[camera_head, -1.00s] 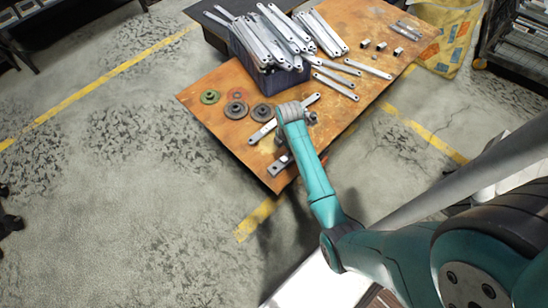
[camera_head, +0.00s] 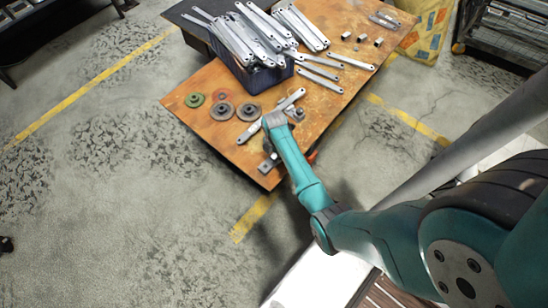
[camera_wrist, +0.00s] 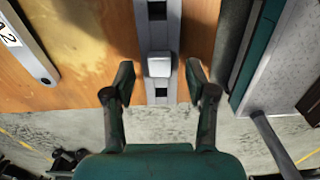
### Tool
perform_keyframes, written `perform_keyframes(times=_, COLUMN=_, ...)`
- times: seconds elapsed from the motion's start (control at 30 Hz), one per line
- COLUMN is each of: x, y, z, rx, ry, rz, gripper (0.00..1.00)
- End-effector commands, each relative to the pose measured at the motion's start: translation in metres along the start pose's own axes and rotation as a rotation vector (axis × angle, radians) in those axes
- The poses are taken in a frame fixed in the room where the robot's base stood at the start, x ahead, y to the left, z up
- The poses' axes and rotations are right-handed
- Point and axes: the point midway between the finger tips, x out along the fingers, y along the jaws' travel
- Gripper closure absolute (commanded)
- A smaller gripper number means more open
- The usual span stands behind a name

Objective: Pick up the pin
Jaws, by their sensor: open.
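In the wrist view, a small pale square-topped block (camera_wrist: 159,67), seemingly the pin, sits on a grey metal bar (camera_wrist: 157,33) with dark square openings. How deep it sits in the bar cannot be told. My gripper (camera_wrist: 158,78) is open and empty, with one finger on each side of the block and gaps on both sides. The fingers appear nearer the camera than the block. In the head view, the short bar (camera_head: 269,163) lies near the front edge of the table, partly hidden by my arm, and the gripper is mostly hidden.
The rusty-brown table (camera_head: 195,128) holds a blue bin (camera_head: 262,80) full of long metal brackets, several loose brackets, and round discs (camera_head: 222,111). A flat bracket (camera_wrist: 30,45) lies left of my gripper. Bare tabletop separates it from the bar.

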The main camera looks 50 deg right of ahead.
Motion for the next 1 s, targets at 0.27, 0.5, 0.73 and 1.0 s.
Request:
perform_keyframes(times=0.27, x=0.0135, y=0.0007, z=0.0001, rx=0.0, ry=-0.001, rz=0.002, gripper=0.44)
perform_keyframes(times=0.5, x=0.0134, y=0.0004, z=0.0, rx=0.0, ry=-0.001, rz=0.001, gripper=0.74)
perform_keyframes(times=0.73, x=0.0132, y=0.0005, z=0.0, rx=0.0, ry=-0.001, rz=0.001, gripper=1.0)
perform_keyframes(times=1.0, x=0.0105, y=0.0005, z=0.0, rx=0.0, ry=-0.001, rz=0.001, gripper=1.0)
